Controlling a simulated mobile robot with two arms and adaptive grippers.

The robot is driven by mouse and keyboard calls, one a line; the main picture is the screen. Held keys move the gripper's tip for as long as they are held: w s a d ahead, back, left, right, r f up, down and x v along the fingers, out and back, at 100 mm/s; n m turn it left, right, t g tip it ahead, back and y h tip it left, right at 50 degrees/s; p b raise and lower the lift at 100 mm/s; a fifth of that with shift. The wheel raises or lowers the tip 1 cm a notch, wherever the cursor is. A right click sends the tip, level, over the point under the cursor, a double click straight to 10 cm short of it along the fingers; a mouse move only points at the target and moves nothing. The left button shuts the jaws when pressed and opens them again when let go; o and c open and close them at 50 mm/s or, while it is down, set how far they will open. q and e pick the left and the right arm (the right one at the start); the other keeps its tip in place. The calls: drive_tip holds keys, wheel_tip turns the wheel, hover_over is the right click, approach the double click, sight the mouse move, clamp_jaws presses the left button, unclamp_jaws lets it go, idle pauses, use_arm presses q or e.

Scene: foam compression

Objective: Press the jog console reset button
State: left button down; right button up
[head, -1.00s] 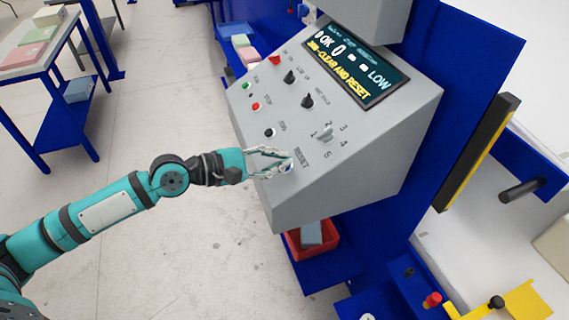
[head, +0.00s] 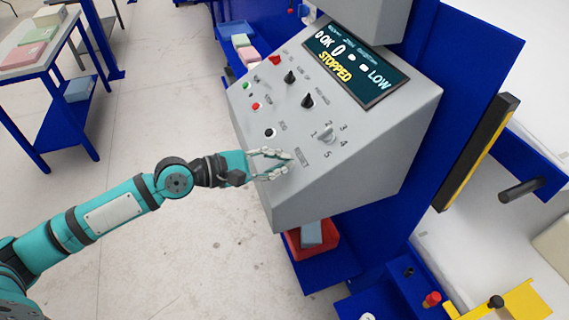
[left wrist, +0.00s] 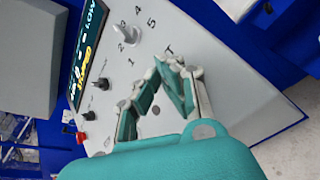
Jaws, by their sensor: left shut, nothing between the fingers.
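The grey jog console (head: 340,190) has a sloped panel with knobs, buttons and a display (head: 355,62) that reads STOPPED in yellow. My left gripper (head: 287,162) is shut and empty, with its fingertips at the lower part of the panel beside the RESET label (head: 302,157). The reset button is hidden by the fingers, and I cannot tell whether they touch it. In the left wrist view the gripper (left wrist: 180,72) is over the panel next to the numbered rotary knob (left wrist: 126,34). My right gripper is not in view.
A black button (head: 270,132), a red button (head: 255,106) and black knobs (head: 308,101) sit farther up the panel. A red bin (head: 325,250) stands below the console. Floor to the left is clear, with a blue-legged table (head: 45,60) beyond.

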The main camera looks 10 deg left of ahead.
use_arm(q)
drive_tip(key=shift+s+a+r+p, duration=0.25)
drive_tip(key=shift+a+r+p, duration=0.15)
drive_tip(key=shift+r+p, duration=0.25)
drive_tip(key=shift+r, duration=0.15)
drive_tip(key=shift+a+r, duration=0.15)
drive_tip(key=shift+r, duration=0.2)
drive_tip(key=r, duration=0.1)
drive_tip(key=s+a+r+p, duration=0.1)
drive_tip(key=r+p, duration=0.1)
drive_tip(key=shift+s+a+r, duration=0.2)
drive_tip(key=shift+a, duration=0.2)
idle(0.4)
